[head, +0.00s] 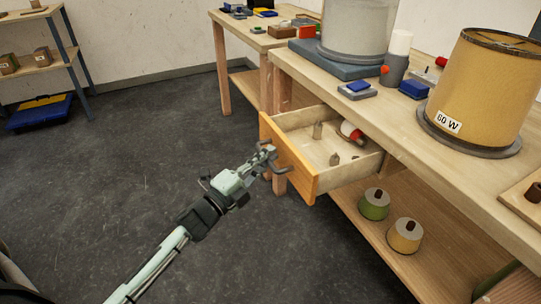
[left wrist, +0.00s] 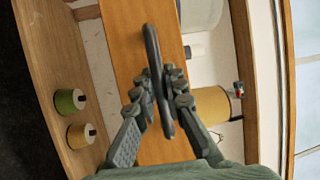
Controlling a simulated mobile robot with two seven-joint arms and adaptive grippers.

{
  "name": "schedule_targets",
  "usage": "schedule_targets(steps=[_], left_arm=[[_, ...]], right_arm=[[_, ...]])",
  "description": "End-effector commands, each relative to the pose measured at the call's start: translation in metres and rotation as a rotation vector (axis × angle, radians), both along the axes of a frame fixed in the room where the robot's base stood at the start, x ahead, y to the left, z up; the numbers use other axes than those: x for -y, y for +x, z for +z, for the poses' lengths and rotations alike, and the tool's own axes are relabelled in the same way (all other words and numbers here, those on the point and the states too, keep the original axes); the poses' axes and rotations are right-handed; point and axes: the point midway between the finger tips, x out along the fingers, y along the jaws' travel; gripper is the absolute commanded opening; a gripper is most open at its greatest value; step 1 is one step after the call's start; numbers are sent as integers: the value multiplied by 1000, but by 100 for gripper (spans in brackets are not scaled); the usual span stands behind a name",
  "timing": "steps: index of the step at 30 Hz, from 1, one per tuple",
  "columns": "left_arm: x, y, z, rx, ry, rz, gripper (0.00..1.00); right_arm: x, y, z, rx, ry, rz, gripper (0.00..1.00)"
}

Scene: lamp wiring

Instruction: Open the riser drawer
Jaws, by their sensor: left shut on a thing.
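The riser drawer (head: 290,163) is pulled well out of the wooden bench, with its orange-brown front facing left in the head view. Several small grey pieces and a red and white item (head: 351,131) lie inside it. My left gripper (head: 268,158) is shut on the dark bar handle (head: 281,169) of the drawer front. In the left wrist view the two fingers (left wrist: 160,97) close around the handle (left wrist: 154,60), in front of the drawer front (left wrist: 125,40). My right gripper is not in view.
The workbench (head: 398,130) carries a tan lampshade (head: 485,85) marked 60 W, a grey-white cylinder (head: 355,30) and small items. A green spool (head: 374,206) and a tan spool (head: 405,237) stand on the lower shelf. Open floor lies left of the drawer.

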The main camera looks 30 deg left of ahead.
Motion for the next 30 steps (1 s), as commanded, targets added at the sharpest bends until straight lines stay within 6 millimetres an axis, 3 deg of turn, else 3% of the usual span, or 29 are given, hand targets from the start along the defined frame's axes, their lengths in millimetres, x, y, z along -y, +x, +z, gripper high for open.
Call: schedule_targets(steps=[6, 7, 12, 23, 30], left_arm=[[0, 0, 0, -1, 0, 0, 0], [0, 0, 0, -1, 0, 0, 14], [0, 0, 0, 0, 0, 0, 33], [-1, -6, -2, -2, -1, 1, 33], [-12, -47, -10, -5, -2, 1, 33]], right_arm=[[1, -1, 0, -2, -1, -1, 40], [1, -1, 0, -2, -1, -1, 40], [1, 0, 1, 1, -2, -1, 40], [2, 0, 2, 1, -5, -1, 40], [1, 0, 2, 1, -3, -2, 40]])
